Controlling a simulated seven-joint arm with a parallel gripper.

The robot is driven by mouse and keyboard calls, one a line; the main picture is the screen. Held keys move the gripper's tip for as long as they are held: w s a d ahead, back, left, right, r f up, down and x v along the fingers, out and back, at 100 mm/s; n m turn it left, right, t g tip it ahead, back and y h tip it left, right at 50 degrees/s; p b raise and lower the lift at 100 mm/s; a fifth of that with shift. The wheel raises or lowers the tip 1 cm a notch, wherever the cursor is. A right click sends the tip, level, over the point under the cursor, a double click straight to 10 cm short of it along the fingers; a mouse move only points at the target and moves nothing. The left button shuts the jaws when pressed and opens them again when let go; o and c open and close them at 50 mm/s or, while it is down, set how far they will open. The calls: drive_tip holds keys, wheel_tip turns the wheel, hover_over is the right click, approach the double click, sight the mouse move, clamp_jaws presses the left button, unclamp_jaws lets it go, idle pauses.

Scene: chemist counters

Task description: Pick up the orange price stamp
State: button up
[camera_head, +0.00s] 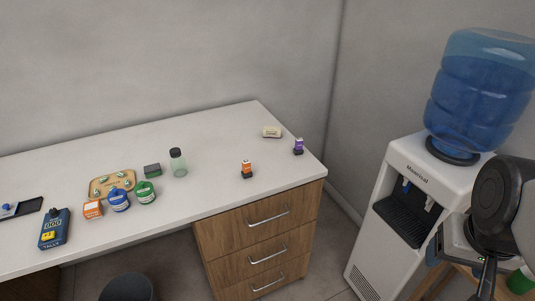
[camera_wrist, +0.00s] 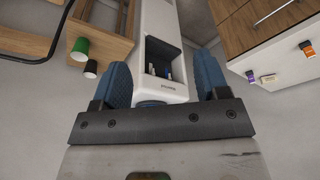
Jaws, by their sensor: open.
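The orange price stamp (camera_head: 247,168) stands upright on the white counter, near its front edge and left of the purple stamp. It has an orange body on a dark base. It also shows in the wrist view as a small orange thing (camera_wrist: 307,49) at the right edge. My gripper (camera_wrist: 165,85) is open and empty in the wrist view, with its two blue fingers wide apart. It points at the water cooler and is well away from the stamp. In the head view the fingers are not visible.
A purple stamp (camera_head: 298,146) and a cream block (camera_head: 272,132) are right of the orange stamp. A glass bottle (camera_head: 178,162) stands to its left, with jars, a tray (camera_head: 112,184) and a blue device (camera_head: 54,229) beyond. The water cooler (camera_head: 408,180) stands right of the counter.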

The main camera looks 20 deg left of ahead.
drive_tip(key=w+a+f+n+t+y, duration=0.1)
drive_tip(key=w+a+f+n+t, duration=0.15)
drive_tip(key=w+a, duration=0.75)
drive_tip(key=w+a+f+n+t+y, duration=0.15)
drive_tip(key=w+a+f, duration=0.4)
drive_tip(key=w, duration=0.85)
drive_tip(key=n+t+y, duration=0.3)
drive_tip(key=n+y, duration=0.2)
drive_tip(key=y, duration=0.2)
approach(248, 172)
drive_tip(key=shift+x, duration=1.25)
drive_tip(key=shift+w+a, duration=0.1)
drive_tip(key=shift+x, duration=1.15)
drive_tip(key=shift+w+a+f, duration=0.1)
drive_tip(key=shift+x, duration=2.45)
